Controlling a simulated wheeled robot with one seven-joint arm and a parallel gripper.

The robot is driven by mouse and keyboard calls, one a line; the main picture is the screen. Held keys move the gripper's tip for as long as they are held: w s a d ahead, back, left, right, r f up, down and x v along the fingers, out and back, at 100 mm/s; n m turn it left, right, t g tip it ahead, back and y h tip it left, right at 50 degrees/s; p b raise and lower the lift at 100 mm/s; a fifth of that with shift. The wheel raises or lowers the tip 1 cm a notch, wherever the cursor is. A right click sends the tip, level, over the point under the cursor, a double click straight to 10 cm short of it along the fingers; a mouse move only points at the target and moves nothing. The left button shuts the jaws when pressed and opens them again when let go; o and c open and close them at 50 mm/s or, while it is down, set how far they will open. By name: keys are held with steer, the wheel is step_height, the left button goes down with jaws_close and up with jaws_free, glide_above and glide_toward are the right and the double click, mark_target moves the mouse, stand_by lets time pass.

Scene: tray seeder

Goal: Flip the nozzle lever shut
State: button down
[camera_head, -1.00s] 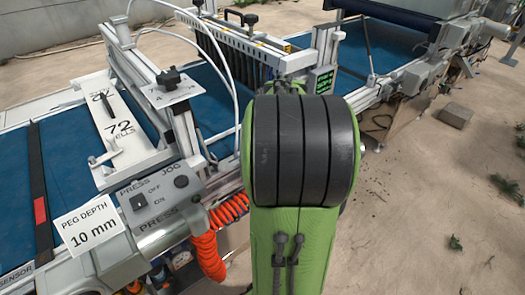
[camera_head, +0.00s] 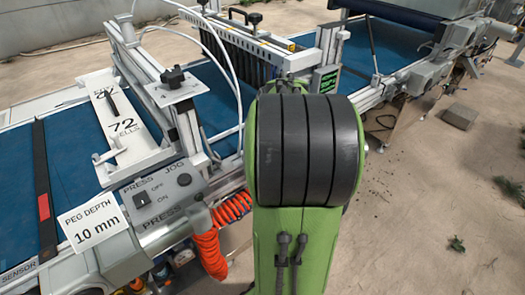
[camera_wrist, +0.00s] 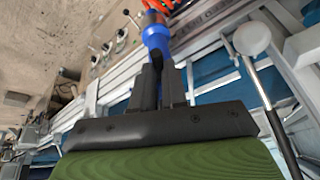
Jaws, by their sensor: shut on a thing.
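My gripper (camera_wrist: 161,88) shows in the wrist view with its dark fingers close together on a blue part (camera_wrist: 157,40). Orange coils (camera_wrist: 158,5) show just beyond the blue part at the top edge. I cannot tell whether the blue part belongs to the nozzle lever. A grey rod with a round pale knob (camera_wrist: 252,39) stands to the right of the fingers, apart from them. In the head view my green and black arm covers the middle, and my gripper is hidden. No nozzle lever can be made out there.
The seeder has a blue belt (camera_head: 205,95), a metal gantry (camera_head: 265,55) and a press switch box (camera_head: 160,200). An orange coiled hose (camera_head: 208,250) hangs beside my arm. A white plate marked 72 (camera_head: 135,145) lies at left.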

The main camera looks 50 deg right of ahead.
stand_by(0.3)
steer(key=c, duration=1.1)
jaws_free()
steer(key=shift+c, duration=0.2)
steer(key=shift+r, duration=0.1)
steer(key=p+v, duration=0.6)
steer(key=v, duration=0.9)
steer(key=shift+r, duration=0.25)
steer(key=shift+a, duration=0.1)
